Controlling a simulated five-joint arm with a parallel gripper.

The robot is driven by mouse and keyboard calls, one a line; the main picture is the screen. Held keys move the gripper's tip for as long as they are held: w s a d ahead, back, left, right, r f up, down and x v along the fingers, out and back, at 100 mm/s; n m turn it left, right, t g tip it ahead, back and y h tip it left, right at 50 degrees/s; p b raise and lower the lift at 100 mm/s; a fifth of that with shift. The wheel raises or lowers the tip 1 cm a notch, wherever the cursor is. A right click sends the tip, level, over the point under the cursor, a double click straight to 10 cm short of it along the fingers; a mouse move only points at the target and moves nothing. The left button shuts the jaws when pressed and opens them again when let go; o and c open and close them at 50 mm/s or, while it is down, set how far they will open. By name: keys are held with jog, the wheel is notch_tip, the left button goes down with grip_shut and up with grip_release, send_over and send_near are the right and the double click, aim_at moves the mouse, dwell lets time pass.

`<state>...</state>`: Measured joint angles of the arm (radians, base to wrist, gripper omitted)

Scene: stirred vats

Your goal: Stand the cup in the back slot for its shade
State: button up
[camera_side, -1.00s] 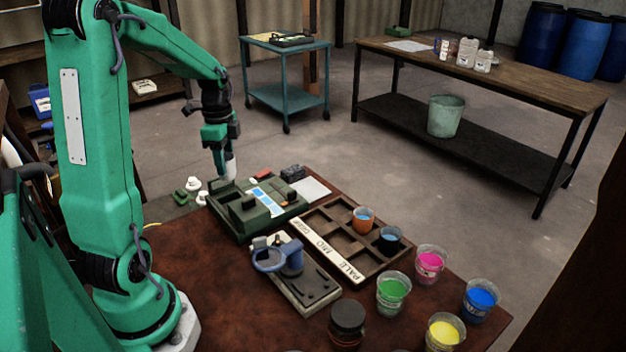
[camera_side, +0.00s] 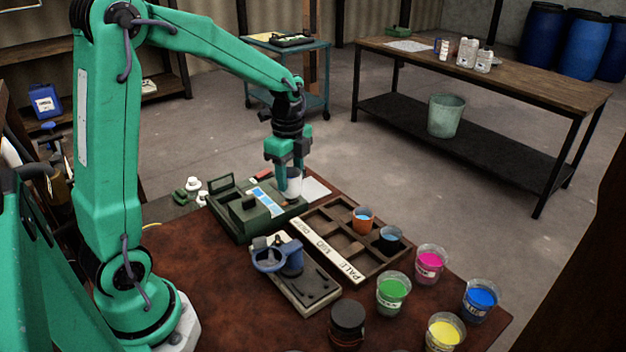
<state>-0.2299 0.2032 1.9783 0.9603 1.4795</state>
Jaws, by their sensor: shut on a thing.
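My gripper (camera_side: 289,166) is shut on a pale, whitish cup (camera_side: 292,183). It holds the cup upright above the far right part of the green shade-reading device (camera_side: 240,222), which has a strip of blue patches (camera_side: 265,201). Whether the cup's bottom touches the device cannot be told. The liquid in the cup is hidden. The dark wooden slot rack (camera_side: 340,278) stands right of the device, with a white PALE, MID, DEEP label strip along its left side. An orange cup with blue liquid (camera_side: 363,220) and a dark cup with blue liquid (camera_side: 391,239) stand in it; other slots look empty.
A grey stand with a blue ring-shaped part (camera_side: 270,258) is in front of the rack. Tubs of green (camera_side: 392,294), pink (camera_side: 430,264), blue (camera_side: 480,300) and yellow (camera_side: 445,332) and a dark jar (camera_side: 347,322) line the table's right and front. White bottles stand left of the device.

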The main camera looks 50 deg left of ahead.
jog(key=w+d+m, duration=0.1)
jog(key=d+m, duration=0.2)
jog(key=d, duration=1)
jog(key=shift+w+m, duration=0.2)
jog(key=shift+m, duration=0.2)
jog(key=shift+a, duration=0.1)
jog(key=w+a+f, duration=0.1)
jog(key=a+f, duration=0.1)
jog(key=a, duration=0.1)
jog(key=w+a+f, duration=0.2)
jog(key=a, duration=0.2)
jog(key=w+a+f, duration=0.1)
jog(key=a+f, duration=0.2)
jog(key=shift+w+a, duration=0.2)
jog(key=shift+a, duration=0.2)
jog(key=shift+f, duration=1.95)
jog(key=shift+f, duration=0.1)
jog(key=o, duration=1.1)
